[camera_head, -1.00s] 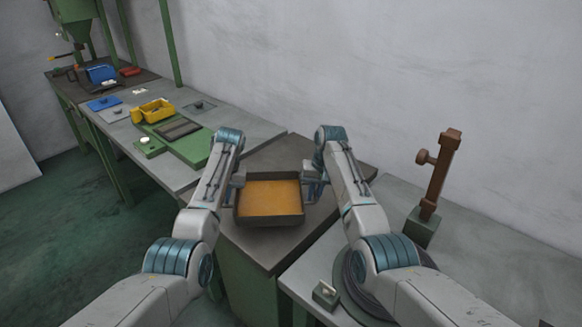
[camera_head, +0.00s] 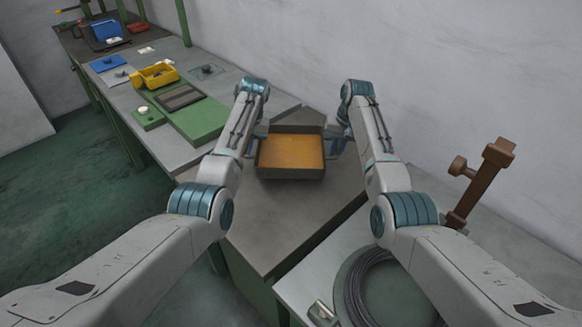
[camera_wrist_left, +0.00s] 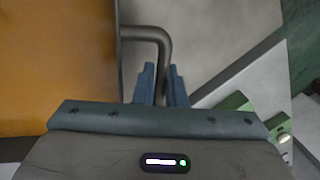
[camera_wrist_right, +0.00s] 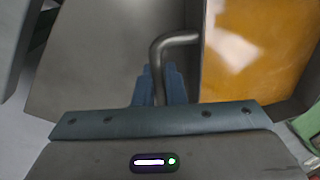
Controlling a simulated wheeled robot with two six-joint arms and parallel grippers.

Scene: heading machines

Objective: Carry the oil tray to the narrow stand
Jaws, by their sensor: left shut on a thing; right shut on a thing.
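The oil tray (camera_head: 291,172) is a dark shallow rectangular pan with orange-amber oil in it. It is level over the far part of a dark-topped green stand (camera_head: 270,225); I cannot tell whether it touches the top. My left gripper (camera_head: 259,134) is shut on the tray's left handle, a bent dark bar (camera_wrist_left: 150,33) seen between the fingers (camera_wrist_left: 162,85) in the left wrist view. My right gripper (camera_head: 338,137) is shut on the opposite handle (camera_wrist_right: 175,40), between the fingers (camera_wrist_right: 160,85) in the right wrist view. I cannot tell for sure which surface is the narrow stand.
A long grey bench (camera_head: 225,90) at the left holds a yellow bin (camera_head: 155,76) and a green plate (camera_head: 190,110). A grey table at the right carries a coiled cable (camera_head: 365,290) and a brown post (camera_head: 480,185). A wall stands behind. The dark top's near part is clear.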

